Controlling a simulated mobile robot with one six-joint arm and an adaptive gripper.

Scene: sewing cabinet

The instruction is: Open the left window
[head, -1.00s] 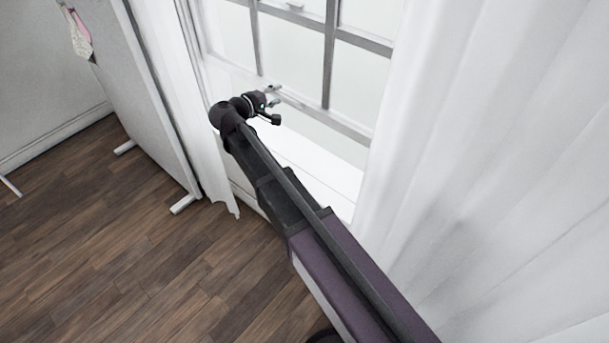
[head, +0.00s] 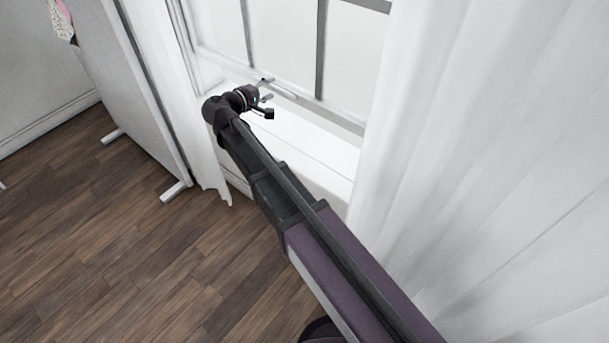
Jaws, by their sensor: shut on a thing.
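The window (head: 279,45) fills the upper middle of the head view, with grey bars dividing its panes. Its bottom rail (head: 330,113) runs down to the right, close above the white sill (head: 318,152). A small light handle (head: 286,96) sits on the rail. My gripper (head: 265,90) is at the rail's left part, shut on what looks like this handle. The exact contact is small and partly hidden by the gripper. My arm reaches up to it from the lower right and covers part of the sill.
A white curtain (head: 480,170) hangs close on the right, and another curtain (head: 163,60) hangs left of the window. A grey standing panel (head: 120,85) with white feet is at the left. The wooden floor (head: 100,250) at lower left is clear.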

